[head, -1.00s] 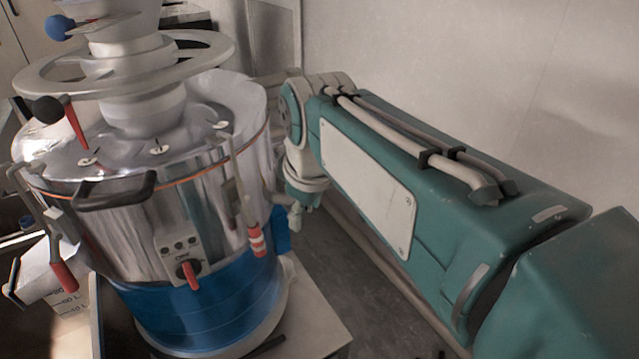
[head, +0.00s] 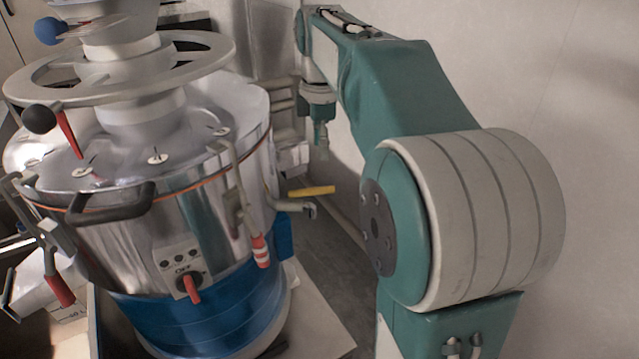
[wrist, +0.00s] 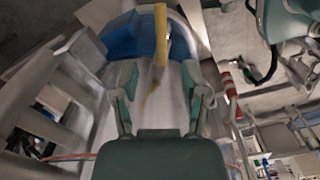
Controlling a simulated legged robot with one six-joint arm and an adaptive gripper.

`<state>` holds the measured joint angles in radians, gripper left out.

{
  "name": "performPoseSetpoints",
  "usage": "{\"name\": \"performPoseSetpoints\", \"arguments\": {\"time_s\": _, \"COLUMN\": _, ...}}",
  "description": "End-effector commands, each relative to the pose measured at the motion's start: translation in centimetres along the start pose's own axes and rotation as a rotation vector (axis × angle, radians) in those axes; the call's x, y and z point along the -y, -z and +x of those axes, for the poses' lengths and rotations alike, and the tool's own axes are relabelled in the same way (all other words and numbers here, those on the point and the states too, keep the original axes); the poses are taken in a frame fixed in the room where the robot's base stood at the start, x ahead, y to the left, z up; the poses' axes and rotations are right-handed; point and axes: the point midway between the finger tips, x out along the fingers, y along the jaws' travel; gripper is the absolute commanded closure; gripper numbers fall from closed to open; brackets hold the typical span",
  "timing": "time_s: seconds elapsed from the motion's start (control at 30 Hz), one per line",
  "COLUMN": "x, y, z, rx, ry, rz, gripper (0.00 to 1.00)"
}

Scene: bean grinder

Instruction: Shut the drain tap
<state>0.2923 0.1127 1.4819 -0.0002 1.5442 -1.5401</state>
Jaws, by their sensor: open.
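The drain tap shows in the head view as a yellow handle (head: 312,191) and a grey metal spout (head: 300,208) on the right side of the shiny grinder. The handle lies nearly level, sticking out to the right. In the wrist view the yellow handle (wrist: 161,35) stands beyond the fingertips, near the gap between them. My gripper (wrist: 162,78) is open and empty. In the head view it (head: 322,148) hangs above the tap, apart from it; its fingers are too small there to make out.
The metal grinder drum (head: 215,150) with its blue base (head: 215,310) fills the left. A clamp with a red-and-white grip (head: 260,250) hangs on its side. A red switch knob (head: 190,287) is on the front. A pale wall (head: 540,90) stands behind my arm.

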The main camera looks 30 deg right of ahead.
Motion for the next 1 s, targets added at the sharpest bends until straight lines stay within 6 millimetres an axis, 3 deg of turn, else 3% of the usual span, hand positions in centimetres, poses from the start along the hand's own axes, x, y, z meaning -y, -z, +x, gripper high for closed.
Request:
{"name": "performPoseSetpoints", "arguments": {"time_s": 0.3, "x": 0.1, "y": 0.0, "z": 5.9, "rx": 0.000, "ry": 0.003, "rz": 0.002, "gripper": 0.43}}
{"name": "performPoseSetpoints", "arguments": {"time_s": 0.5, "x": 0.1, "y": 0.0, "z": 8.7, "rx": 0.000, "ry": 0.001, "rz": 0.002, "gripper": 0.43}}
{"name": "performPoseSetpoints", "arguments": {"time_s": 0.9, "x": 0.0, "y": 0.0, "z": 9.6, "rx": 0.000, "ry": -0.002, "rz": 0.002, "gripper": 0.43}}
{"name": "performPoseSetpoints", "arguments": {"time_s": 1.0, "x": 0.0, "y": 0.0, "z": 9.6, "rx": 0.000, "ry": -0.002, "rz": 0.002, "gripper": 0.88}}
